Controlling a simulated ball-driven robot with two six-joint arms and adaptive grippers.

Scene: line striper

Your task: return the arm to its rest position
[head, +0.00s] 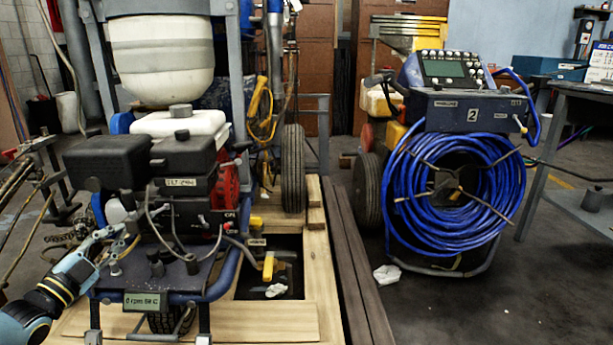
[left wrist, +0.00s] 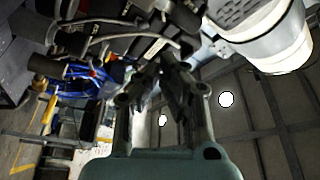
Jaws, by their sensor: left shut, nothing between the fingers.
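My left arm (head: 45,300) comes in from the lower left in the head view. Its gripper (head: 114,236) is beside the left front of the line striper (head: 178,272), close to its front plate and hoses. In the left wrist view the two dark fingers of this gripper (left wrist: 165,85) are together with nothing held. Dark machine parts and a hose show just beyond the fingertips there; whether they touch cannot be told. My right gripper is in neither view.
The striper carries a white tank (head: 160,60) and a black engine box (head: 108,160). A blue hose reel (head: 455,195) stands to the right, with a grey table (head: 570,150) beyond. Wooden planks (head: 255,322) lie in front. Rods and cables crowd the far left.

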